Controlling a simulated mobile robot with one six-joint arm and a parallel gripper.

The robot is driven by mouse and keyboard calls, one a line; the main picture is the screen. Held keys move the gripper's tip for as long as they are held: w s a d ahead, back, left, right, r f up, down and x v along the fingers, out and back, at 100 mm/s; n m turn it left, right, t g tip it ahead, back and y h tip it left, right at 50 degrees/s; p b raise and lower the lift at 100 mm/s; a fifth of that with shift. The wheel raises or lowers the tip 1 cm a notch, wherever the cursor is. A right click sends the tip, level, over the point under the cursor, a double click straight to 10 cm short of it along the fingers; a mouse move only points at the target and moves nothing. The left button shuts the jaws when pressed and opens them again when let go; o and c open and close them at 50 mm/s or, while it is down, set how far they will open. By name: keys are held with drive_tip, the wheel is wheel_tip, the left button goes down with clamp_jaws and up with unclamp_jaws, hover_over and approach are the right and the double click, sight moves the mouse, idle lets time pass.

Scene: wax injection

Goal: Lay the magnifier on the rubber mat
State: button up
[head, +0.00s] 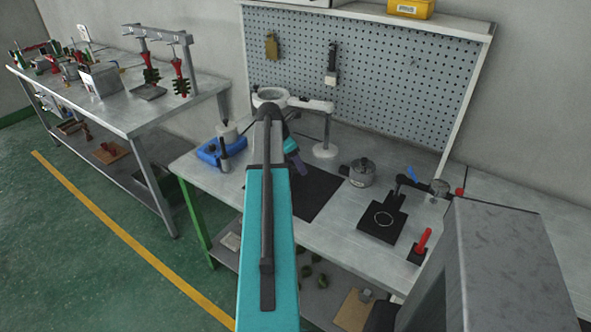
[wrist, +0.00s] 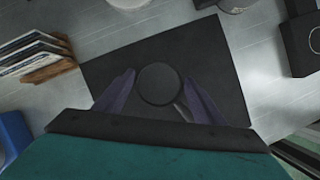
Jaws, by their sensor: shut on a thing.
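The magnifier (wrist: 160,84) shows in the wrist view as a dark round lens with a thin rim. Its short handle (wrist: 184,110) runs back toward my gripper (wrist: 162,92). My gripper's two purple fingers stand on either side of the magnifier, and the gripper is shut on it. The black rubber mat (wrist: 105,75) lies behind and below it on the bench. I cannot tell how high the magnifier is above the mat. In the head view the mat (head: 318,196) is partly covered by my arm, and the magnifier is hidden.
A rack of cards (wrist: 38,58) stands left of the mat, and a blue item (head: 212,152) is on the bench's left side. The mat's visible surface is otherwise bare.

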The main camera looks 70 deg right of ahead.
sight(295, 168)
drive_tip(key=shift+f+p, duration=0.5)
drive_tip(key=shift+f, duration=1.2)
drive_tip(key=o, duration=1.1)
drive_tip(key=shift+f, duration=0.1)
drive_tip(key=b+v, duration=0.2)
drive_tip(key=v, duration=1)
drive_tip(key=shift+w, duration=0.1)
